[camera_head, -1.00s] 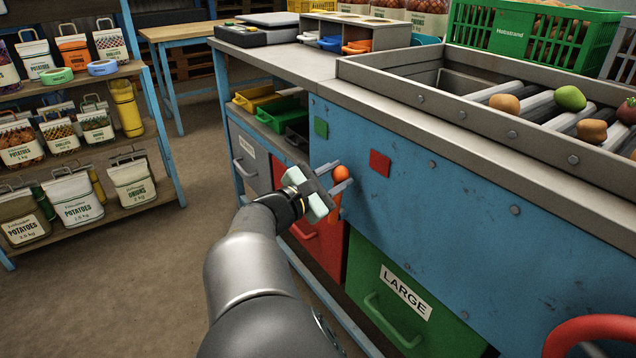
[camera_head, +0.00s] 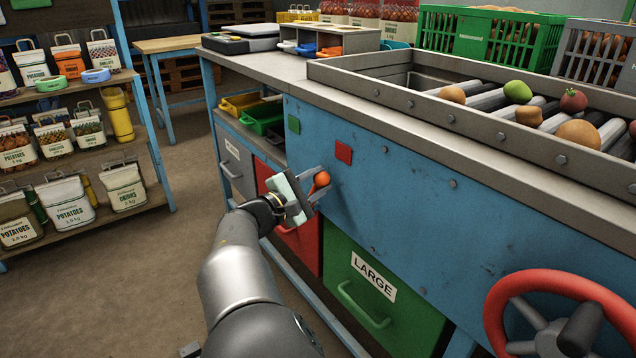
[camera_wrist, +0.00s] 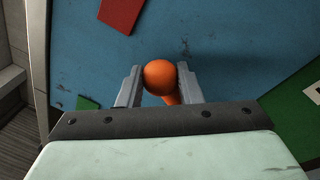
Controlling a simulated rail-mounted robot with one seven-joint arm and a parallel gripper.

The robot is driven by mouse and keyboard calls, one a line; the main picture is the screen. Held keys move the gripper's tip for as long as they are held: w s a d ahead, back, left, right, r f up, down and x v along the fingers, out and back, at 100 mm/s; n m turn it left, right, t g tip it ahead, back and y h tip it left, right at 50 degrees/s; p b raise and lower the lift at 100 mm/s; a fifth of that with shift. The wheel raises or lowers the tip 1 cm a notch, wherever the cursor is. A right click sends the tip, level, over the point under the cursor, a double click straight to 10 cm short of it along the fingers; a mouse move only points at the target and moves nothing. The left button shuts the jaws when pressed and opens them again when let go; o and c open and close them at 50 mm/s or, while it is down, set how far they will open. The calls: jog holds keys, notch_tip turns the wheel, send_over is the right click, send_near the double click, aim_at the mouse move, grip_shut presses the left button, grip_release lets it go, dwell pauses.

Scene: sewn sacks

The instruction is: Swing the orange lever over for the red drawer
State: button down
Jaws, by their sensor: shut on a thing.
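The orange lever (camera_head: 322,179) is on the blue front panel of the bench, with a round knob at its end. My gripper (camera_head: 318,183) is shut on the knob. In the wrist view the knob (camera_wrist: 160,77) sits between the two grey fingers, and a short piece of orange shaft shows below it. The lever's pivot is hidden. A red square (camera_head: 343,151) is above and right of the knob, and a green square (camera_head: 294,124) is above and left. The red drawer (camera_head: 300,240) is below, partly hidden behind my gripper and arm, and looks closed.
A green drawer marked LARGE (camera_head: 380,300) is right of the red one, and a grey drawer (camera_head: 236,168) is left. A red handwheel (camera_head: 505,310) stands out at lower right. Shelves of sacks (camera_head: 85,175) stand at left, with open floor between.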

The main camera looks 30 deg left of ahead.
jog(key=shift+d+f, duration=0.1)
jog(key=shift+f, duration=0.05)
jog(key=c, duration=1)
grip_release()
jog(key=shift+s, duration=0.15)
jog(key=shift+p+v, duration=2.45)
jog(key=shift+v, duration=6.15)
